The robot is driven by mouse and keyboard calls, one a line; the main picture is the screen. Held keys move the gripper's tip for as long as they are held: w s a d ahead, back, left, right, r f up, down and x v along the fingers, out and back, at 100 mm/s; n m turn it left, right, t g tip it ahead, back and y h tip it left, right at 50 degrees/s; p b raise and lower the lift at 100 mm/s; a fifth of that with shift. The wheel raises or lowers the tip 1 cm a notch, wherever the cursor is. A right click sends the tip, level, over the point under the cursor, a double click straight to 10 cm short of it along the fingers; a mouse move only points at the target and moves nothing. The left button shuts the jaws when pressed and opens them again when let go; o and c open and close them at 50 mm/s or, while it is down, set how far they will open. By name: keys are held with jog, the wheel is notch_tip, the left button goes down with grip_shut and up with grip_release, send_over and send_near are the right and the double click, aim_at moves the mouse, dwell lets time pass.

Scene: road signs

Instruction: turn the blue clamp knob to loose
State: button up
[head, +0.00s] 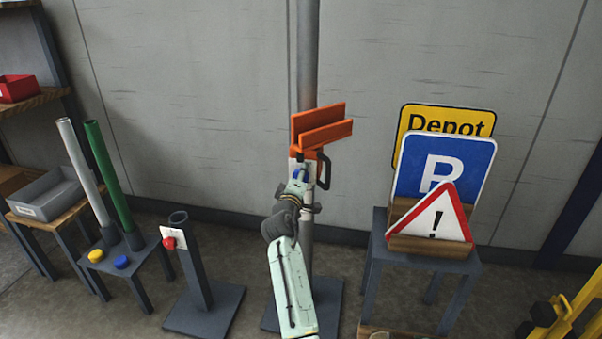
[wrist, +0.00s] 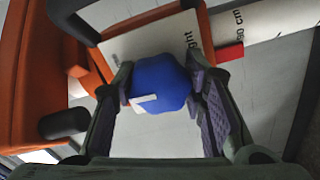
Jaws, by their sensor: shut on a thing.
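The blue clamp knob (wrist: 160,84) sits between my two fingers in the wrist view, with a white mark on its lower left. My gripper (wrist: 162,92) is shut on it, one dark pad at each side. The orange clamp bracket (head: 322,127) is fixed on the grey pole (head: 308,60) in the head view. There my gripper (head: 299,178) reaches up to the knob just below the bracket, and a bit of blue shows.
A dark handle (head: 323,170) sticks out right of the clamp. Road signs (head: 440,170) stand on a table at right. A short post with a red knob (head: 169,243) and a stand with white and green tubes (head: 98,165) are at left.

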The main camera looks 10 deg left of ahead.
jog(key=shift+r+n, duration=0.1)
jog(key=shift+n, duration=0.4)
jog(key=o, duration=1.2)
jog(key=shift+c, duration=0.2)
jog(key=s, duration=1.2)
